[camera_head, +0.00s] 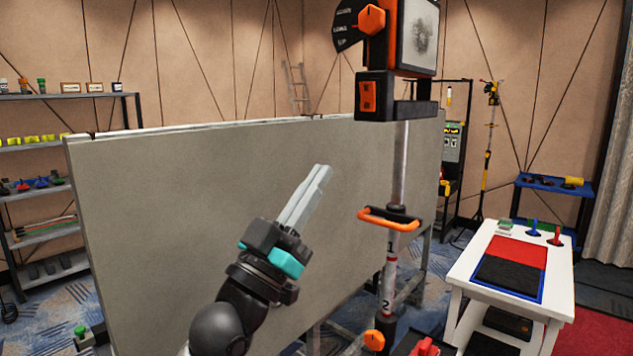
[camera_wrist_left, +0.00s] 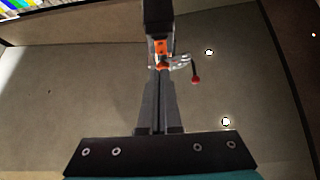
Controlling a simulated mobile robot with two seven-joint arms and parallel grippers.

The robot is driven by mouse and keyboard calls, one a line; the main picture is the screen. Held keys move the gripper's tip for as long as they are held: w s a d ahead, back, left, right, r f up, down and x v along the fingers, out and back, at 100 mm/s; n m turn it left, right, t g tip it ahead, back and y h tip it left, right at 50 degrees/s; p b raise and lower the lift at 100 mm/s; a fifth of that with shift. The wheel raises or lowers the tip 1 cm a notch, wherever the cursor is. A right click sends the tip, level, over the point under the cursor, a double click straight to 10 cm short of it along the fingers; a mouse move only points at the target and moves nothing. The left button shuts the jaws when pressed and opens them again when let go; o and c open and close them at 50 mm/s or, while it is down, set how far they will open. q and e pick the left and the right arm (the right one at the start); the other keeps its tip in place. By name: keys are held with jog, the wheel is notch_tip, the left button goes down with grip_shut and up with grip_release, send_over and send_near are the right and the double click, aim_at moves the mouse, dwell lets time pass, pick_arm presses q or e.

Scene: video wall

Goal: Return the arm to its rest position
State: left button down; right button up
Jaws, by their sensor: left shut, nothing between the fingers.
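My left arm comes in from the bottom of the head view. Its left gripper (camera_head: 318,176) points up and to the right, in front of the large grey panel (camera_head: 180,200). Its pale fingers are together with nothing between them. The gripper is left of the upright pole with the orange handle (camera_head: 390,218) and apart from that handle. In the left wrist view the closed fingers (camera_wrist_left: 160,75) point up the middle of the picture. My right gripper is in neither view.
The pole carries a black and orange box (camera_head: 375,97) and a white-faced unit above. A white table (camera_head: 466,262) with a red and black mat stands right. Shelves (camera_head: 70,98) with small items stand left. A blue-topped rack (camera_head: 552,188) is at the back right.

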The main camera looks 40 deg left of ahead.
pick_arm(q)
jog(key=w+a+f+n+g+y+b, duration=0.1)
jog(key=w+a+f+g+y, duration=0.2)
jog(key=f, duration=0.8)
jog(key=w+f+n+g+b, duration=0.15)
jog(key=w+f, duration=0.45)
jog(key=f, duration=0.6)
jog(key=s+d+f+g+b, duration=0.15)
jog(key=f+g, duration=0.25)
jog(key=f, duration=1.1)
jog(key=s+d+f+g+b, duration=0.15)
jog(key=f+g, duration=0.25)
jog(key=f, duration=1.2)
jog(key=s+d+f+m+g+b, duration=0.1)
jog(key=s+d+f+g, duration=0.15)
jog(key=s+f, duration=0.9)
jog(key=s+d+f+m+g+b, duration=0.15)
jog(key=s+f+g, duration=0.25)
jog(key=s+f, duration=0.7)
jog(key=s+d+f+g, duration=0.2)
jog(key=s+f+g, duration=0.1)
jog(key=s+f, duration=0.4)
jog(key=s+d+f+m+g+b, duration=0.1)
jog(key=s+d+f+g, duration=0.2)
jog(key=s, duration=1)
notch_tip(320, 180, down, 4)
jog(key=shift+r+h+b, duration=0.15)
jog(key=shift+h+b, duration=0.15)
jog(key=shift+h, duration=0.1)
